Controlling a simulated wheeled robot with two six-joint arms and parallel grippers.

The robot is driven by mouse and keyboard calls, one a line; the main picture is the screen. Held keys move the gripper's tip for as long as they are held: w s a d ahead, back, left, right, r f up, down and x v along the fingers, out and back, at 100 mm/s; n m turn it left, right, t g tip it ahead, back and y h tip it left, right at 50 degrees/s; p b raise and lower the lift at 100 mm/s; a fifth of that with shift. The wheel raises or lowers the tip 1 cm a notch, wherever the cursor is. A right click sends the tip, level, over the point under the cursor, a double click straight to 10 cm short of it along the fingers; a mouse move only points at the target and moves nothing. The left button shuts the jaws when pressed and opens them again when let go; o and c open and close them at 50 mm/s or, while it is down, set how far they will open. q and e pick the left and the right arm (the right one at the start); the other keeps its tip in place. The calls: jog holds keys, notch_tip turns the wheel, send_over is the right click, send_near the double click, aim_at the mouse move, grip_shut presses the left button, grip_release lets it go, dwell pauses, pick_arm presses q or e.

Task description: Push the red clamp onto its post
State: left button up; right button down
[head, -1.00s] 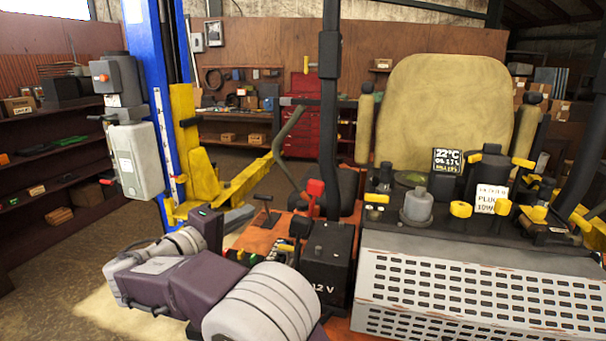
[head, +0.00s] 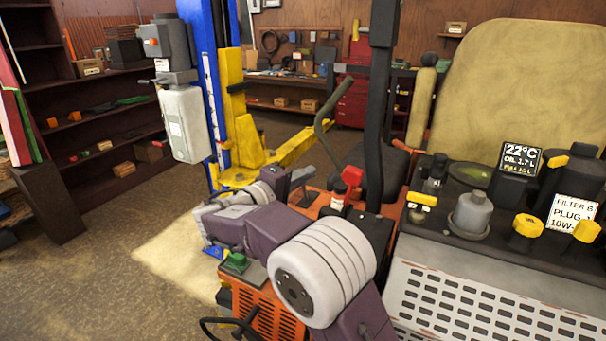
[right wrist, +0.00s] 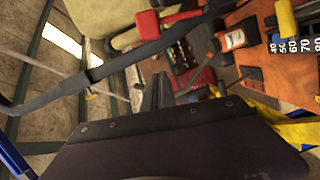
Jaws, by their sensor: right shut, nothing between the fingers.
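My left gripper is not in view.
The dark upright bar (head: 381,110) rises just right of the clamp. A curved lever (head: 328,130) stands behind it. Yellow caps (head: 527,226) and a grey perforated panel (head: 470,305) are on the right. The blue lift post (head: 208,85) stands back left. Floor at left is open.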

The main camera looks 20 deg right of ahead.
aim_at(345, 173)
jog(key=s+d+p, duration=0.1)
jog(key=d+p, duration=0.1)
jog(key=d, duration=0.4)
jog(key=shift+d+f+p, duration=0.35)
jog(key=shift+d, duration=0.05)
jog(key=shift+w+f, duration=0.1)
jog(key=m+b, duration=0.1)
jog(key=b, duration=0.1)
jog(key=s+d+m+b, duration=0.1)
jog(key=b, duration=0.1)
jog(key=m+b, duration=0.1)
jog(key=b, duration=0.2)
jog(key=shift+s+d+f+y, duration=0.2)
jog(key=shift+s+d+y, duration=0.1)
jog(key=shift+s+y, duration=0.1)
jog(key=shift+s+d+r+m+b, duration=0.2)
jog(key=shift+m+b, duration=0.1)
jog(key=shift+b, duration=0.2)
jog(key=shift+r, duration=0.15)
jog(key=shift+w+a+r, duration=0.15)
